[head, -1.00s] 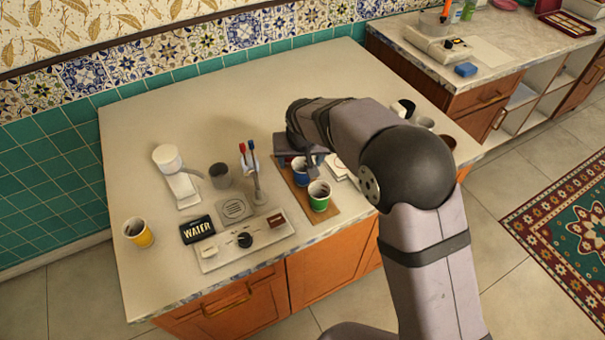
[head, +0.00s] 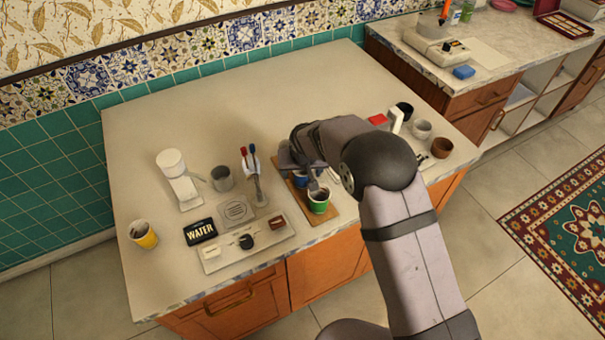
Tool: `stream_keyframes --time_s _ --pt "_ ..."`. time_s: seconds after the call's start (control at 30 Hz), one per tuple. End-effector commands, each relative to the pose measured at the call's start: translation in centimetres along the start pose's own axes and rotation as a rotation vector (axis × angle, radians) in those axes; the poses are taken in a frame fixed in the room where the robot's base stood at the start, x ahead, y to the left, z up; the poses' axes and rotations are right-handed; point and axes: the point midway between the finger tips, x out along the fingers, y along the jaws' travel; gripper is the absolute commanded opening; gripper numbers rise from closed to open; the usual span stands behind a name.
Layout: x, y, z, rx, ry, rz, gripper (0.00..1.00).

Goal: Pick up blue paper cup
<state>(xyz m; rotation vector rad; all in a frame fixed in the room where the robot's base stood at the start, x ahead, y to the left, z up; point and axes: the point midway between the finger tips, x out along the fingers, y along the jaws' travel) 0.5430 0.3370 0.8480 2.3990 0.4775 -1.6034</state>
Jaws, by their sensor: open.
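The blue paper cup (head: 299,181) stands on a brown board near the front of the counter, just behind the green cup (head: 319,207). Most of it is hidden by my gripper, and only a small blue patch shows. My gripper (head: 304,176) is open and low over the blue cup. One finger shows at the cup's right side, close to the green cup's rim. I cannot tell whether the fingers touch either cup.
The brown board (head: 333,214) lies under the cups. To its left are a tap-like stand (head: 260,188), a grey cup (head: 222,180), a WATER sign (head: 200,231), a control panel (head: 218,257) and a yellow cup (head: 146,238). More cups (head: 421,129) stand at the right. The counter's back is clear.

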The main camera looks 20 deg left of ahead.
Motion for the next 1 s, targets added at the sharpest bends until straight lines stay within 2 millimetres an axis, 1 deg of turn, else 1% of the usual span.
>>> stream_keyframes --time_s 0.1,0.3,0.33,0.37,0.4,0.43,0.47,0.83,0.97,1.0 --pt "0.3 0.0 0.0 0.000 0.000 0.000 0.65" --pt "0.4 0.0 0.0 0.000 0.000 0.000 0.65" --pt "0.4 0.0 0.0 0.000 0.000 0.000 0.60" --pt "0.4 0.0 0.0 0.000 0.000 0.000 0.53" --pt "0.4 0.0 0.0 0.000 0.000 0.000 0.44" --pt "0.4 0.0 0.0 0.000 0.000 0.000 0.36" --pt "0.4 0.0 0.0 0.000 0.000 0.000 0.34" --pt "0.2 0.0 -0.1 0.000 0.001 0.000 0.34" --pt "-0.6 0.0 -0.5 0.000 0.002 0.000 0.34" --pt "-1.1 0.0 -0.7 0.000 0.004 0.000 0.34"
